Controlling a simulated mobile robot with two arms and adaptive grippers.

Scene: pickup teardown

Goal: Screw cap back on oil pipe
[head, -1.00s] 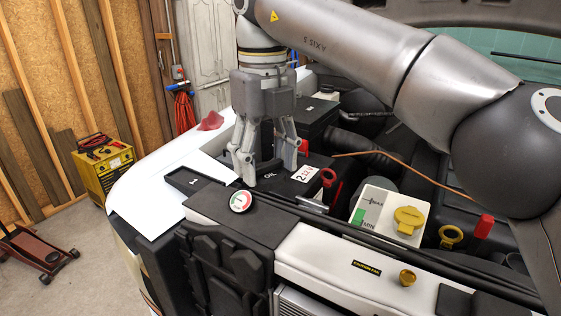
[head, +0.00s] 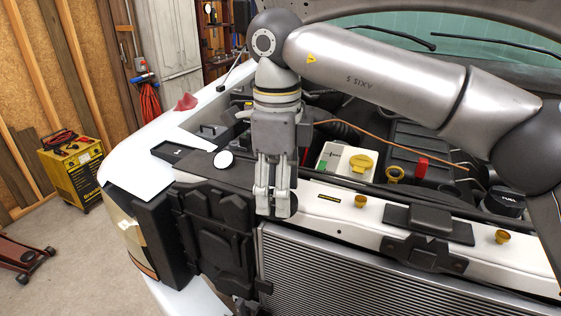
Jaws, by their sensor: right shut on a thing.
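My right gripper (head: 273,203) hangs pointing down over the front edge of the engine bay, by the white front crossbar (head: 318,197). Its fingers are close together on a dark, rounded thing (head: 291,206), which looks like a black cap and is partly hidden by the fingers. It is hard to tell whether that thing touches the surface below. The oil pipe's opening cannot be made out; my gripper and arm cover part of the bay behind. My left gripper is not in view.
A white reservoir (head: 332,158) with a yellow cap (head: 361,163) stands right of the gripper. A round gauge (head: 223,159) and a shallow black tray (head: 172,152) lie left. The radiator (head: 370,270) is in front. A yellow charger (head: 73,170) stands on the floor.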

